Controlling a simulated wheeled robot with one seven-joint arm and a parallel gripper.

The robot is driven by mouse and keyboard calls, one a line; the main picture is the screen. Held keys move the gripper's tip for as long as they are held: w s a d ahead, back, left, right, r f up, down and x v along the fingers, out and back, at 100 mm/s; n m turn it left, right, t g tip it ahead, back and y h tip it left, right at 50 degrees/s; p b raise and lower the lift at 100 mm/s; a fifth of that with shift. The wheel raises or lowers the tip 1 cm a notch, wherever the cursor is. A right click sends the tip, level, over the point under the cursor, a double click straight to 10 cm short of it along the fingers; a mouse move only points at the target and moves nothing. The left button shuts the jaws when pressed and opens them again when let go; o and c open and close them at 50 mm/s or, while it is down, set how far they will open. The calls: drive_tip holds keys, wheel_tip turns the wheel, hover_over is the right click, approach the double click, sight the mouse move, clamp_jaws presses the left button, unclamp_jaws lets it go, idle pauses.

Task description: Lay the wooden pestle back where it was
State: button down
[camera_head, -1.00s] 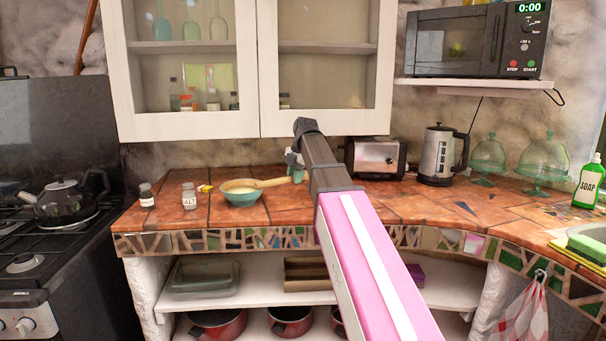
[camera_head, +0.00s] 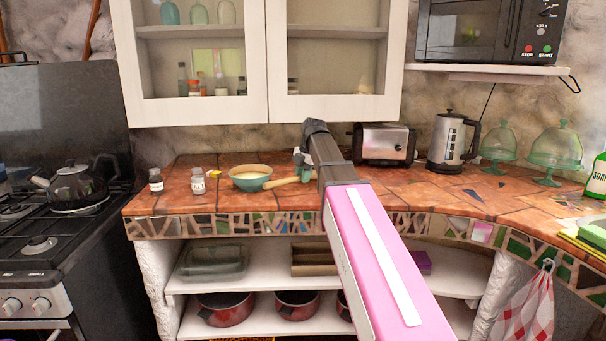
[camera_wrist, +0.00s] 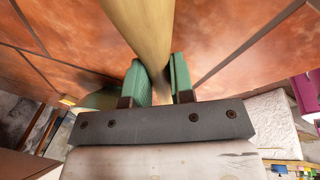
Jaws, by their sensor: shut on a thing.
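The wooden pestle (camera_head: 285,182) is a pale stick just right of a small teal bowl (camera_head: 238,182) with a cream inside. Its left end overlaps the bowl's lower right side in the picture; I cannot tell whether it touches the bowl or the counter. My gripper (camera_head: 304,167) is at the pestle's right end, partly hidden behind my arm. In the wrist view the two green fingers of my gripper (camera_wrist: 161,82) are shut on the pestle (camera_wrist: 143,32), which runs up out of the frame above the tiles.
A toaster (camera_head: 384,145) and a kettle (camera_head: 453,142) stand behind and right of my gripper. The tiled counter (camera_head: 440,195) is clear in front of the kettle.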

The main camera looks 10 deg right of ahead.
drive_tip(key=shift+f, duration=0.45)
idle(0.4)
drive_tip(key=c, duration=0.9)
unclamp_jaws()
